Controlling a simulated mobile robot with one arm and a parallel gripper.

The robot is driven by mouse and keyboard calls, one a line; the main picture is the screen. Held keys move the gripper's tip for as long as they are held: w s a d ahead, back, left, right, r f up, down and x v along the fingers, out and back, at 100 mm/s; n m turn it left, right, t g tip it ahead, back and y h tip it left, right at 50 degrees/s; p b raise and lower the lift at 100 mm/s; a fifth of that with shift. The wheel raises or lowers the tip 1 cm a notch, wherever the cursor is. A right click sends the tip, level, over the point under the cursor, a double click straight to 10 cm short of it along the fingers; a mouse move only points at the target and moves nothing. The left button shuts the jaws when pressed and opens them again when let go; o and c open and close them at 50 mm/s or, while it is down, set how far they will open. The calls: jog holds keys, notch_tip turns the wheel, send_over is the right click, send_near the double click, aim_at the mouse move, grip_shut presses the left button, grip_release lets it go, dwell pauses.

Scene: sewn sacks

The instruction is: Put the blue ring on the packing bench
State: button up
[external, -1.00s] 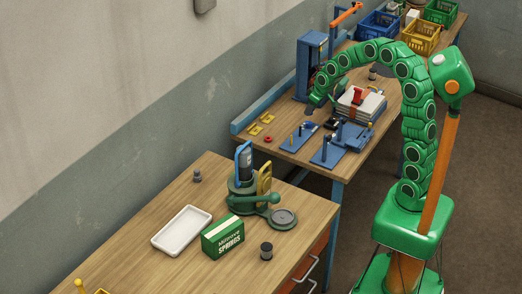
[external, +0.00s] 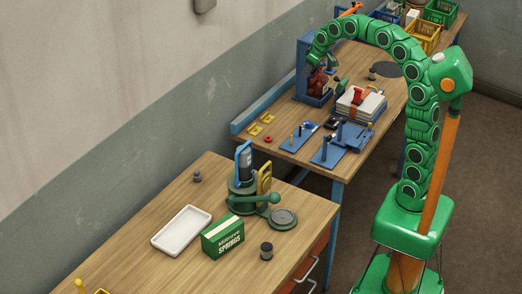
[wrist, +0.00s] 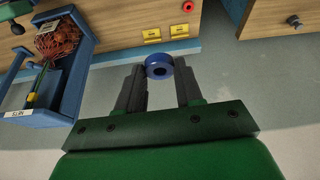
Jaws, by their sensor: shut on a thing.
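The blue ring (wrist: 159,66) is held between the tips of my gripper (wrist: 160,75) in the wrist view, clear of any bench. The gripper's dark fingers are shut on it. In the external view my gripper (external: 312,60) is high beside the blue stand at the far bench (external: 350,60); the ring cannot be made out there. A nearer wooden bench (external: 140,255) stands in front. No label shows which one is the packing bench.
The blue stand (external: 305,80) holds a red net sack (wrist: 57,40). Yellow pieces (external: 255,130) and a red ring (external: 268,139) lie near the far bench's wall edge. The near bench carries a white tray (external: 181,231), a springs box (external: 223,236) and a green press (external: 245,195).

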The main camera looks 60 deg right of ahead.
jog(key=w+a+n+y, duration=0.15)
jog(key=a+n, duration=0.55)
jog(key=a, duration=3.5)
jog(key=s+a+n+g+y, duration=0.1)
jog(key=s+a+n, duration=0.2)
jog(key=s+a, duration=1.2)
jog(key=s+a+n+g+y, duration=0.25)
jog(key=s+a, duration=0.95)
jog(key=a, duration=0.7)
jog(key=h, duration=0.1)
send_near(223, 283)
jog(key=shift+a+f+n+t, duration=0.35)
jog(key=shift+a+f, duration=0.15)
jog(key=shift+f, duration=0.1)
jog(key=shift+w+a+f, duration=0.25)
jog(key=shift+a+f, duration=0.25)
jog(key=shift+f, duration=1.75)
